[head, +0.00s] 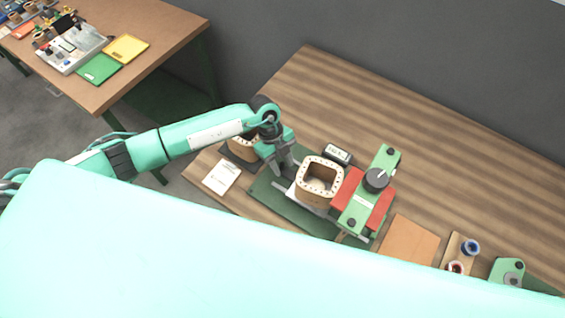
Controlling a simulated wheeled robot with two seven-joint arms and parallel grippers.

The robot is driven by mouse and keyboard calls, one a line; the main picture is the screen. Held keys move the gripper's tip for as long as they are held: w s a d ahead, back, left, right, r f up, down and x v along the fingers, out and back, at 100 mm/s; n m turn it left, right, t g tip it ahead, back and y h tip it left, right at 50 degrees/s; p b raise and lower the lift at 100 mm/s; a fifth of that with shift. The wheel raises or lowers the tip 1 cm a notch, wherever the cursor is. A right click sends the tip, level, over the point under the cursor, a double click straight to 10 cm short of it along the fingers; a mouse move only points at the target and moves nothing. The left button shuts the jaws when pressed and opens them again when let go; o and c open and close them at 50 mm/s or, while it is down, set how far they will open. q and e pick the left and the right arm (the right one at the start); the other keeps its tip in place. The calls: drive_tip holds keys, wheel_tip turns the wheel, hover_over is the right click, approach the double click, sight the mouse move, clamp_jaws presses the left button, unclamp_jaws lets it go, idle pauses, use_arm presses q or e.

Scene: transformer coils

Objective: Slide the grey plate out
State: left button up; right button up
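A light grey plate (312,208) shows as a thin edge beneath a square tan coil former (320,176) with a hollow middle. The coil hides most of the plate. Both are over a green base (269,191) on the wooden table. Red blocks (349,185) and a green clamp bar (361,207) with a black knob (376,180) stand right of the coil. My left gripper (285,169) points down just left of the coil, close to the plate's left end. I cannot tell whether it touches the plate or how its fingers stand. My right gripper is not in view.
A white card (222,177), a small meter (338,154), a brown sheet (411,239) and a blue spool (470,247) lie around. The table's back is clear. My own teal body part covers the foreground.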

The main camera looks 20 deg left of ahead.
use_arm(q)
drive_tip(key=b+v, duration=0.3)
drive_tip(key=v, duration=1)
drive_tip(key=shift+r+b, duration=0.25)
drive_tip(key=shift+b, duration=0.15)
drive_tip(key=shift+d+r+p, duration=0.3)
drive_tip(key=shift+d+p, duration=0.05)
drive_tip(key=shift+p, duration=0.05)
drive_tip(key=p+x, duration=0.1)
drive_tip(key=x, duration=0.3)
drive_tip(key=p+x, duration=0.1)
drive_tip(key=x, duration=0.4)
drive_tip(key=p+x, duration=0.2)
drive_tip(key=x, duration=0.2)
drive_tip(key=shift+a+f, duration=0.25)
drive_tip(key=shift+f, duration=0.2)
